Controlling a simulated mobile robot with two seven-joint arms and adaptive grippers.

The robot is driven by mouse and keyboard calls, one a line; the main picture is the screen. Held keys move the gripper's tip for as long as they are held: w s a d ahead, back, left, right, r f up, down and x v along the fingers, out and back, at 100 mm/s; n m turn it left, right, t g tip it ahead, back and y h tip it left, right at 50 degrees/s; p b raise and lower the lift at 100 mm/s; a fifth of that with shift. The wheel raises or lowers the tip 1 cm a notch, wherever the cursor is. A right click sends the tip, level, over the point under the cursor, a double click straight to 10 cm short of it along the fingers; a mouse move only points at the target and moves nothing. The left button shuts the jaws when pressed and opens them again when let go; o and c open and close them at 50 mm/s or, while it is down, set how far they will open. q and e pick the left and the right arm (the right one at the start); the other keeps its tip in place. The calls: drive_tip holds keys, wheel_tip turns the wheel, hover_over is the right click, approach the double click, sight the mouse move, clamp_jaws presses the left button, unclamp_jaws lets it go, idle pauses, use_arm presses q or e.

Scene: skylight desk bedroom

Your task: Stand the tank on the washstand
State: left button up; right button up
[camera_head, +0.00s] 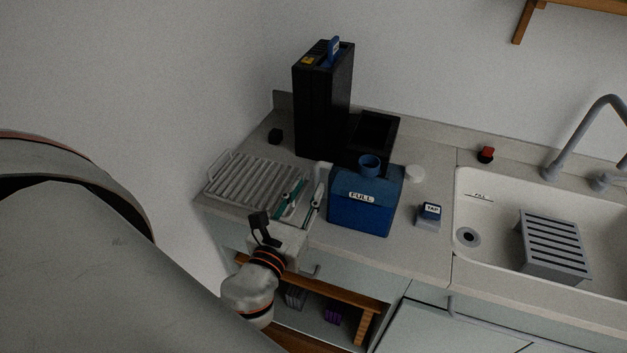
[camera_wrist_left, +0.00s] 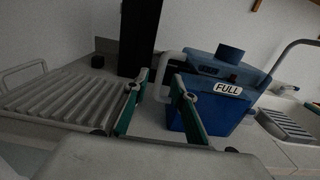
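The blue tank (camera_head: 362,205), labelled FULL, stands upright on the washstand counter (camera_head: 395,250), left of the sink. It has a round blue cap on top and a pale side handle, clear in the left wrist view (camera_wrist_left: 163,68). My left gripper (camera_head: 303,194) is open at the tank's left side, its green-padded fingers spread. In the left wrist view (camera_wrist_left: 155,92) the handle shows between the fingertips; neither finger visibly grips it, and I cannot tell its exact depth. My right gripper is not in view.
A tall black machine (camera_head: 322,105) stands behind, with a low black part beside it. A ribbed rack (camera_head: 255,182) lies left. A small TAP block (camera_head: 429,215) sits between tank and sink basin (camera_head: 485,215). A grey grate (camera_head: 553,245) and faucet (camera_head: 570,145) are right.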

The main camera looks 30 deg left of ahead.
use_arm(q)
drive_tip(key=b+v, duration=0.1)
drive_tip(key=v, duration=0.4)
drive_tip(key=shift+s+d, duration=0.1)
drive_tip(key=shift+s, duration=0.3)
